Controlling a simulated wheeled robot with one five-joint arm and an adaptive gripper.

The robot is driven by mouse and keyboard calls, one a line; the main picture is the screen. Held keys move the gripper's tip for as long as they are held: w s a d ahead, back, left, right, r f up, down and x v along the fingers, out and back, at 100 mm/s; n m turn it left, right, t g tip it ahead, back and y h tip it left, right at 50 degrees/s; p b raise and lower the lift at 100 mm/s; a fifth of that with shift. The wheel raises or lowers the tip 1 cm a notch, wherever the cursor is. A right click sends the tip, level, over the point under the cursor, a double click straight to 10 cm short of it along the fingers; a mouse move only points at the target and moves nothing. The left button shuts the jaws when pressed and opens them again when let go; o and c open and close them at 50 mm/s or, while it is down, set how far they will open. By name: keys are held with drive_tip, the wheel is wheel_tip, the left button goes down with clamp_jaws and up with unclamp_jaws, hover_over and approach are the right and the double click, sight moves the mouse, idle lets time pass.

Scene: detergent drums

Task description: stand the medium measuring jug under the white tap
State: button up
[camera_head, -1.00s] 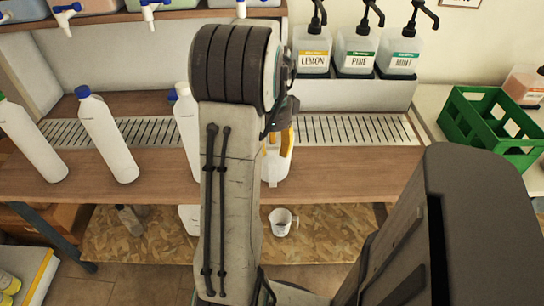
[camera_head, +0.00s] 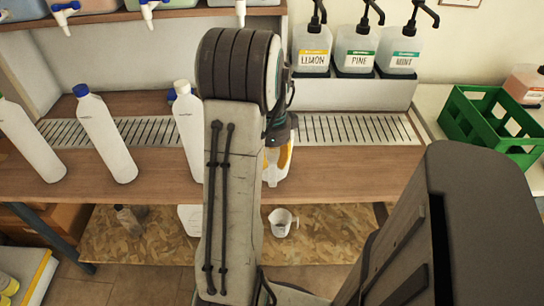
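A small white measuring jug (camera_head: 283,222) with a handle stands on the lower chipboard shelf, right of my forearm. A white tap (camera_head: 240,12) hangs at the top, just above my arm; its lever is not visible. My gripper (camera_head: 278,165) is right of my forearm, over the wooden counter, and partly hidden by the arm. White and yellow parts show at its end; I cannot tell whether these are fingers or a held jug, nor whether it is open or shut.
White bottles (camera_head: 105,137) stand on the wooden counter (camera_head: 345,165) at left, one close beside my arm. A slotted metal drip tray (camera_head: 340,130) runs along the back. Pump dispensers (camera_head: 357,50) stand behind it. A green crate (camera_head: 490,125) is at right. The counter right of my gripper is clear.

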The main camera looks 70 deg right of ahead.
clamp_jaws()
drive_tip(key=shift+r, duration=0.2)
idle(0.3)
